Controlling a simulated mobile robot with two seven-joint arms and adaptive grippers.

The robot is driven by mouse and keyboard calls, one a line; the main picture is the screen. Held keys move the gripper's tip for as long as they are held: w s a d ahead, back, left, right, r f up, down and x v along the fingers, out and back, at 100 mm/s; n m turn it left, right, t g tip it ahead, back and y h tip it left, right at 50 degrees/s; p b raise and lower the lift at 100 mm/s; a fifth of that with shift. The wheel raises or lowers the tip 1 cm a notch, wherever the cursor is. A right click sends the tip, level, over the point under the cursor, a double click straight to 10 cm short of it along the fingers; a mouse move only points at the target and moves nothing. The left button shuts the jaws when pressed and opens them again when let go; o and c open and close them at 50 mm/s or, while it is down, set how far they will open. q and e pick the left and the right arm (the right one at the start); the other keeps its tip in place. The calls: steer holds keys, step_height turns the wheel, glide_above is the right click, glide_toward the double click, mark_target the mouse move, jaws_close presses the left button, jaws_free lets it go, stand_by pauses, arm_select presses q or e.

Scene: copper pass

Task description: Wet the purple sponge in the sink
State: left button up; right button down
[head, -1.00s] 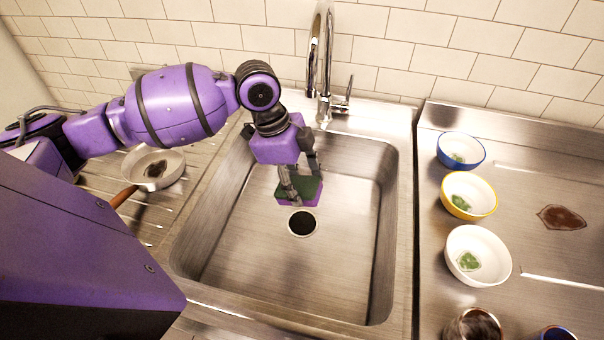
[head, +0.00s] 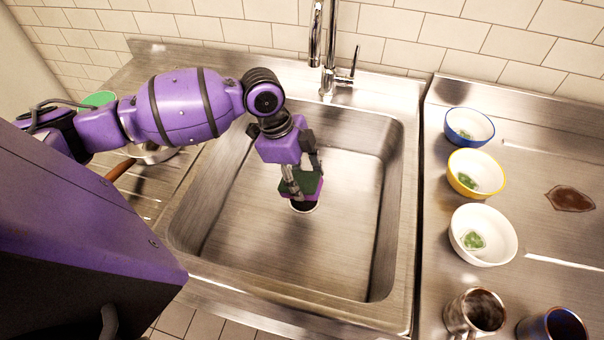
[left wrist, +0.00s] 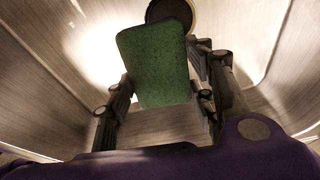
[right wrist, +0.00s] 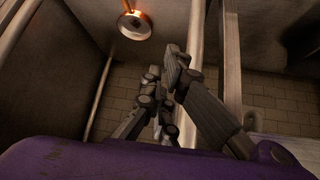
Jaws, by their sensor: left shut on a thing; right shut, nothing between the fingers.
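The purple sponge (head: 313,194) has a dark green top layer. My left gripper (head: 302,178) is shut on it and holds it inside the sink basin (head: 240,245), over part of the round drain (head: 303,206). In the left wrist view the sponge's green face (left wrist: 154,62) shows between the fingers. Whether the sponge touches the basin floor, I cannot tell. The tap (head: 326,50) stands behind the basin, and no water shows running from it. My right gripper (right wrist: 172,75) is shut and empty in the right wrist view, away from the sink.
On the right counter stand a blue bowl (head: 469,127), a yellow bowl (head: 476,174) and a white bowl (head: 483,235) with green scraps, plus two mugs (head: 475,313) (head: 553,328). A brown stain (head: 570,199) lies beyond. A pan (head: 152,153) is partly hidden behind my left arm.

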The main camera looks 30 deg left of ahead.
mark_target(309, 180)
steer(key=shift+w+r, duration=0.1)
steer(key=shift+w, duration=0.25)
